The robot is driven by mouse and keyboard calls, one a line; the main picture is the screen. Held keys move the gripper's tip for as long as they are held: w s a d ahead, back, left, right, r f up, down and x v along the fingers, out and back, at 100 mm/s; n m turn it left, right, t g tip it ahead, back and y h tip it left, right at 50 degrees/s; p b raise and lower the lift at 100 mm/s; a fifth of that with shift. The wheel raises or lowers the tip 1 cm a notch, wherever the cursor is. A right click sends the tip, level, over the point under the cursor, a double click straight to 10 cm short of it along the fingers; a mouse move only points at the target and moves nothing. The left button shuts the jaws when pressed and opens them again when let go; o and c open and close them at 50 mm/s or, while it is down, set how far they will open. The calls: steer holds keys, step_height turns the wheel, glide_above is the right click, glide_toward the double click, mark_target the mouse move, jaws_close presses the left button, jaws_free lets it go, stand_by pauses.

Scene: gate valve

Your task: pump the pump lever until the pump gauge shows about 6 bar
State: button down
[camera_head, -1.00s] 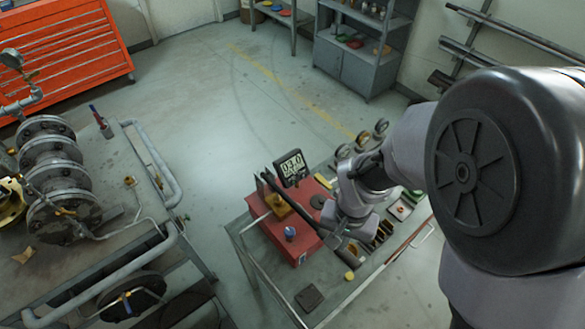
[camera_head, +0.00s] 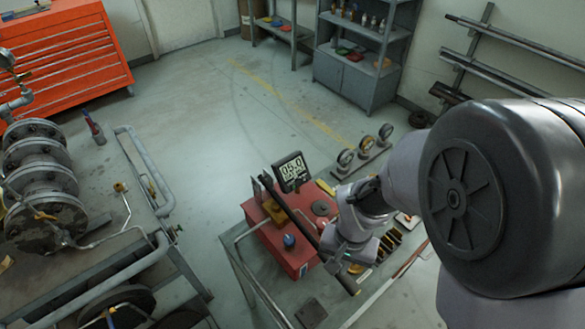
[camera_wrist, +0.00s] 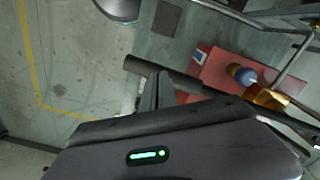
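The pump is a red box (camera_head: 300,255) on the bench; its red top also shows in the wrist view (camera_wrist: 233,68). The dark pump lever (camera_head: 297,213) slants over it, its free end toward the bench front. My gripper (camera_head: 334,244) is at the lever near its free end and looks shut on it. In the wrist view the lever (camera_wrist: 195,84) crosses behind a grey finger of my gripper (camera_wrist: 160,85); the other finger is not clear.
At left is a pipe rig with flanges (camera_head: 40,190). Open floor (camera_head: 200,110) lies between the rig and the bench.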

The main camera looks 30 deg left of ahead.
step_height(320, 180, up, 12)
steer(key=p, duration=0.9)
steer(key=shift+r, duration=0.25)
steer(key=shift+f, duration=0.1)
steer(key=shift+f+b, duration=2.15)
steer(key=shift+f, duration=0.35)
step_height(320, 180, up, 5)
steer(key=p, duration=0.3)
steer(key=shift+p, duration=0.4)
step_height(320, 180, up, 5)
steer(key=p, duration=0.4)
steer(key=shift+r, duration=0.1)
